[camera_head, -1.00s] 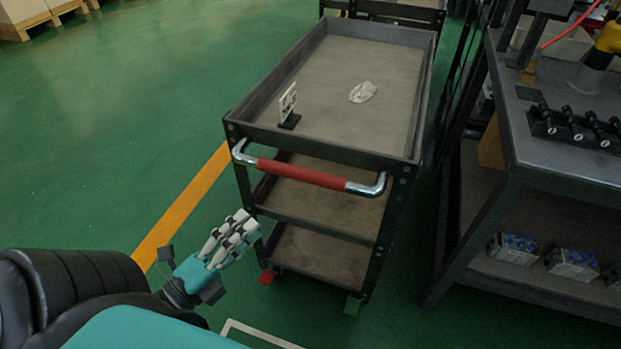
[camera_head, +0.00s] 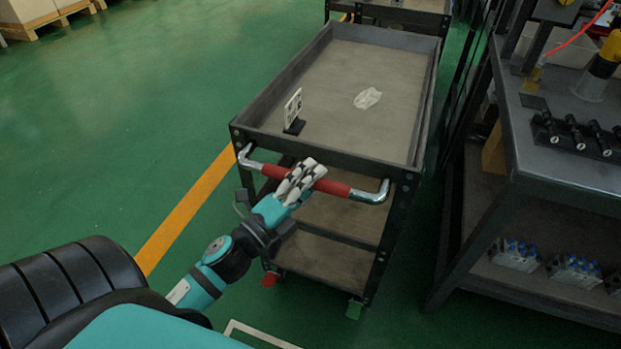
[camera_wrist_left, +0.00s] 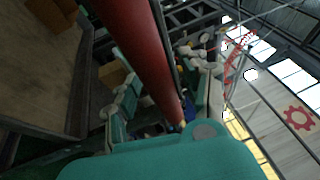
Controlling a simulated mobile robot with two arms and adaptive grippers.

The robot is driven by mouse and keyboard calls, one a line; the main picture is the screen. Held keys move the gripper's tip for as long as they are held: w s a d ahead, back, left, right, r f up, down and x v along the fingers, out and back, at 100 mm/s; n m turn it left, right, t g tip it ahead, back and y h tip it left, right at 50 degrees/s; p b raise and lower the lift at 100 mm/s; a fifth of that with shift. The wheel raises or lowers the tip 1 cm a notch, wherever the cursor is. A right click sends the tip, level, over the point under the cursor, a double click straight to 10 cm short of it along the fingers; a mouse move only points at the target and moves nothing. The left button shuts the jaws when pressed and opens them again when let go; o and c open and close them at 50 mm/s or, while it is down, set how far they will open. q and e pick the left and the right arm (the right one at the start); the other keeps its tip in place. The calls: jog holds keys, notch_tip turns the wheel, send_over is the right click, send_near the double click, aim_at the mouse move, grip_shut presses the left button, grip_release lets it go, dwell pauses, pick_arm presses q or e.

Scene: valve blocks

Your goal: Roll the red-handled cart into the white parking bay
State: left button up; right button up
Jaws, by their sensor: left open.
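The dark three-tier cart (camera_head: 300,235) stands upright with its red handle (camera_head: 332,187) facing me, on chrome end brackets. My left gripper (camera_head: 303,178) is at the middle of the handle in the head view, its pale fingers overlapping the red grip. In the left wrist view the red handle (camera_wrist_left: 143,50) runs between the fingers of my open left gripper (camera_wrist_left: 160,95). I cannot tell if they touch it. A corner of a white floor line (camera_head: 262,335), perhaps the parking bay, shows at the bottom; the rest is hidden or out of view. My right gripper is not in view.
A dark workbench (camera_head: 565,165) with valve parts stands close at the cart's right. Another cart (camera_head: 400,14) stands right behind it. A yellow floor line (camera_head: 185,212) runs along its left, with open green floor beyond. A small sign (camera_head: 293,108) and crumpled white item (camera_head: 367,98) sit on the top tray.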

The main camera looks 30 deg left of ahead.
pick_arm(q)
grip_shut()
dwell(0.3)
jog(key=shift+s+f, duration=0.1)
